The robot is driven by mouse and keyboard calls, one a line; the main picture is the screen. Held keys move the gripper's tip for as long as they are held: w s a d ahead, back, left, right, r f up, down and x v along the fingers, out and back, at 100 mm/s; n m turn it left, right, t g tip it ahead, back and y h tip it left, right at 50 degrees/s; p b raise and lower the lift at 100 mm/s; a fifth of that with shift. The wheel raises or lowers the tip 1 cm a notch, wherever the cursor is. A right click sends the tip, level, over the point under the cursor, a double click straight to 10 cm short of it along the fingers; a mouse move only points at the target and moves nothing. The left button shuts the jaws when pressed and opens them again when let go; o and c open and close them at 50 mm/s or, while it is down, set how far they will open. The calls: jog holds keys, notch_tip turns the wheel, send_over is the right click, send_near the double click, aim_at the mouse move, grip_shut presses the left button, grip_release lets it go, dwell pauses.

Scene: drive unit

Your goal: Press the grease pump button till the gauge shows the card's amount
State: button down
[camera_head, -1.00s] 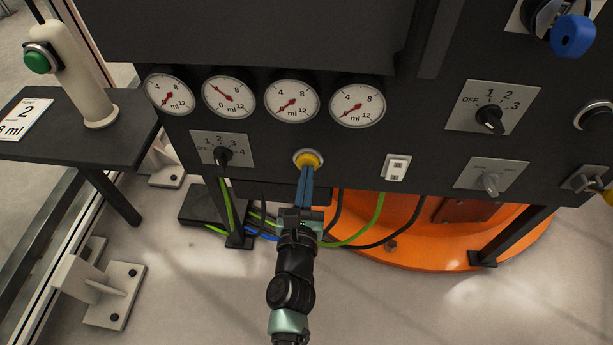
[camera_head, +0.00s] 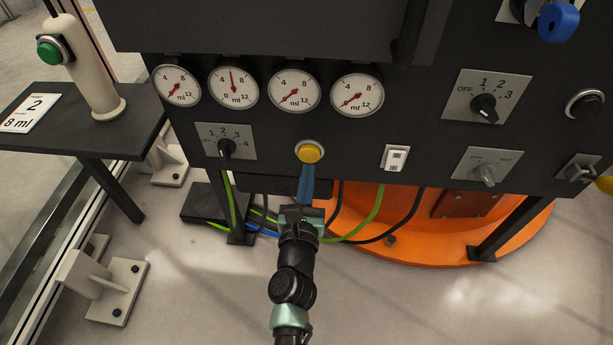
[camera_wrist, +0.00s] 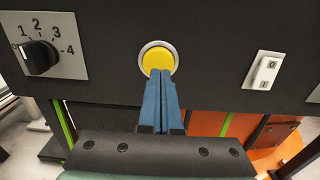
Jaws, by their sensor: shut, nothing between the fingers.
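The yellow pump button (camera_head: 310,152) sits in a pale ring on the dark panel; it also shows in the wrist view (camera_wrist: 159,62). My gripper (camera_head: 307,167) is shut and empty, its blue fingertips at the button's lower edge; in the wrist view they (camera_wrist: 161,73) overlap its bottom. I cannot tell whether they touch it. The second gauge from the left (camera_head: 231,89) has its needle nearly upright, between 4 and 8, at roughly 6. The other gauges, such as the leftmost (camera_head: 177,87), have needles pointing low left. The card (camera_head: 30,113) reads 2 and 8 ml.
A rotary selector marked 1 to 4 (camera_head: 227,148) is left of the button; a white rocker switch (camera_head: 396,158) is right. Another selector (camera_head: 484,105) and a smaller knob (camera_head: 485,173) are farther right.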

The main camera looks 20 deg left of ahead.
jog(key=v, duration=1.1)
jog(key=shift+r, duration=0.1)
dwell(0.9)
